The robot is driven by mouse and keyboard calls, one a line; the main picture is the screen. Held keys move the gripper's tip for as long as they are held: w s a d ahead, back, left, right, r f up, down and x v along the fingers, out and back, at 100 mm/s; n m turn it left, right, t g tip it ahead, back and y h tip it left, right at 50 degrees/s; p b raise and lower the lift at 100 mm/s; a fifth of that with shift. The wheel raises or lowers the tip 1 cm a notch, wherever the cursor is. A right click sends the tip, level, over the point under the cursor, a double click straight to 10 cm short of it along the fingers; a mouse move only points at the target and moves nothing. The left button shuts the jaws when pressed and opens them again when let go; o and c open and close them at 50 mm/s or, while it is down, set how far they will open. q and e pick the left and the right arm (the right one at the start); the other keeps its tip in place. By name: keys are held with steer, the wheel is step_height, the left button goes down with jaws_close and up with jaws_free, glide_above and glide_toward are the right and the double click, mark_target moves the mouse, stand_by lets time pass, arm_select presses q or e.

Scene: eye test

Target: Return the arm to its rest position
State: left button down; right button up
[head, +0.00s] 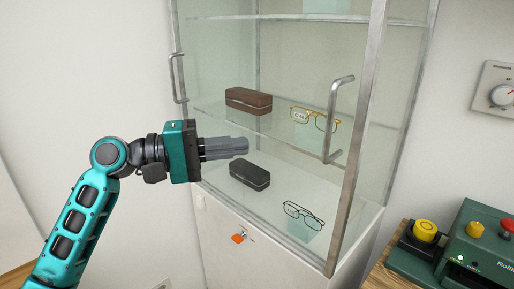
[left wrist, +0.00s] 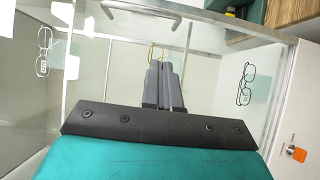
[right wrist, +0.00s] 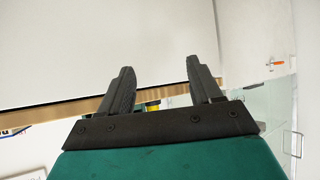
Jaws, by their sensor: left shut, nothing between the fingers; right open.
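My left arm comes in from the left in the head view. Its gripper (head: 242,146) is shut and empty, in front of the glass cabinet (head: 352,190). Its closed fingers also show in the left wrist view (left wrist: 164,84). My right gripper (right wrist: 157,70) shows only in the right wrist view. Its two fingers stand apart with nothing between them. The right arm is out of the head view.
The cabinet holds a brown case (head: 248,100), a dark case (head: 250,175), yellow-framed glasses (head: 322,124) and black-framed glasses (head: 304,215). A door handle (head: 331,120) sticks out. A green machine (head: 480,250) stands on a wooden top at right.

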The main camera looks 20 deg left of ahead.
arm_select(q)
step_height(320, 180, down, 24)
steer(key=t+y, duration=0.1)
steer(key=y, duration=0.7)
steer(key=s+d+f+m+y, duration=0.2)
steer(key=s+d+f+m, duration=0.1)
steer(key=s+f+m, duration=0.2)
steer(key=s+d+f+m+g+y, duration=0.1)
steer(key=s+d+f+m+y, duration=0.1)
steer(key=s+f+m, duration=0.3)
steer(key=s+d+f, duration=0.1)
steer(key=s+f, duration=0.3)
steer(key=f, duration=0.2)
steer(key=shift+f, duration=0.2)
steer(key=shift+w, duration=0.1)
